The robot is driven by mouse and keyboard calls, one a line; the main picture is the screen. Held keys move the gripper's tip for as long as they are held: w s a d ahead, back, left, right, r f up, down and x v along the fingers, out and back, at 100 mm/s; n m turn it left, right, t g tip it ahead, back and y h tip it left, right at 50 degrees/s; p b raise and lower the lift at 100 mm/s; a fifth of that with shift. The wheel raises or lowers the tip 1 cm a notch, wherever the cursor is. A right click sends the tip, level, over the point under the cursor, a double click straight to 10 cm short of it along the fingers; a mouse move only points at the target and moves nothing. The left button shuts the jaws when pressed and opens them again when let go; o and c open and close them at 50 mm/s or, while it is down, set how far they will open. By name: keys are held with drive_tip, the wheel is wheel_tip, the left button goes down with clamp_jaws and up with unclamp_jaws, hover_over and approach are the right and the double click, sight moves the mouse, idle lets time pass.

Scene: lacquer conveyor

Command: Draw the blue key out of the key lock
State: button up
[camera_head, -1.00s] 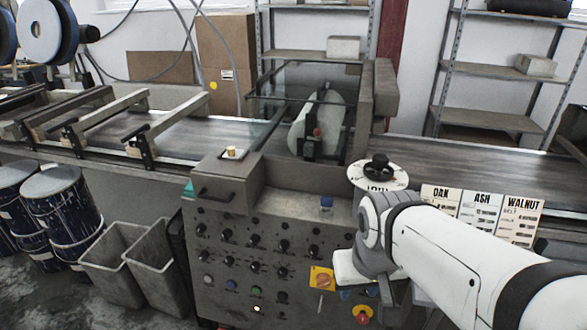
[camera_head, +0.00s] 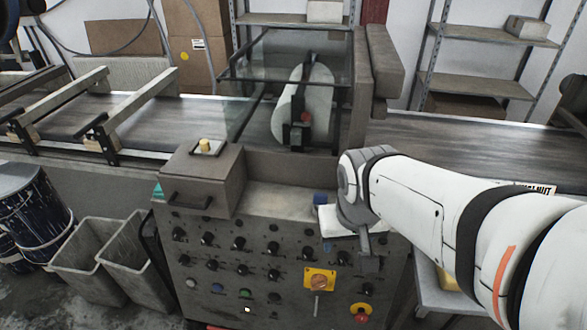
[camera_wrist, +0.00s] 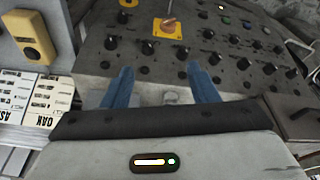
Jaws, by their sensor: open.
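My gripper (camera_head: 369,262) points down in front of the console's right part, to the right of and lower than the blue piece. In the wrist view my gripper (camera_wrist: 161,92) shows two blue fingers spread apart with nothing held between them. A pale grey patch on the console shows between them. I cannot identify the blue key in the wrist view.
The console front (camera_head: 250,285) carries many black knobs, a yellow plate with an orange switch (camera_head: 320,281) and a red button (camera_head: 361,310). A lidded box (camera_head: 200,180) stands at its left. The conveyor (camera_head: 450,135) runs behind. Grey bins (camera_head: 85,250) stand at left.

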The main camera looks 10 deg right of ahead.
sight(320, 195)
drive_tip(key=shift+o, duration=0.4)
drive_tip(key=shift+m+h, duration=0.5)
drive_tip(key=shift+m, duration=0.3)
drive_tip(key=w+f, duration=0.3)
drive_tip(key=shift+w+a+f, duration=0.2)
drive_tip(key=shift+w+a, duration=0.1)
drive_tip(key=shift+w, duration=0.1)
drive_tip(key=w+a+f+m+t, duration=0.1)
drive_tip(key=w+a+f+t, duration=0.15)
drive_tip(key=w+f, duration=0.2)
drive_tip(key=shift+m+g, duration=0.3)
drive_tip(key=shift+g, duration=0.25)
drive_tip(key=w+d+p, duration=0.1)
drive_tip(key=w, duration=0.2)
drive_tip(key=w+d+p, duration=0.1)
drive_tip(key=w, duration=0.3)
drive_tip(key=w+p, duration=0.1)
drive_tip(key=w, duration=0.3)
drive_tip(key=shift+w+d+r, duration=0.15)
drive_tip(key=shift+d+r, duration=0.05)
drive_tip(key=shift+d, duration=0.2)
drive_tip(key=shift+w+f, duration=0.2)
drive_tip(key=shift+f, duration=0.4)
drive_tip(key=c, duration=1.2)
drive_tip(key=shift+o, duration=0.2)
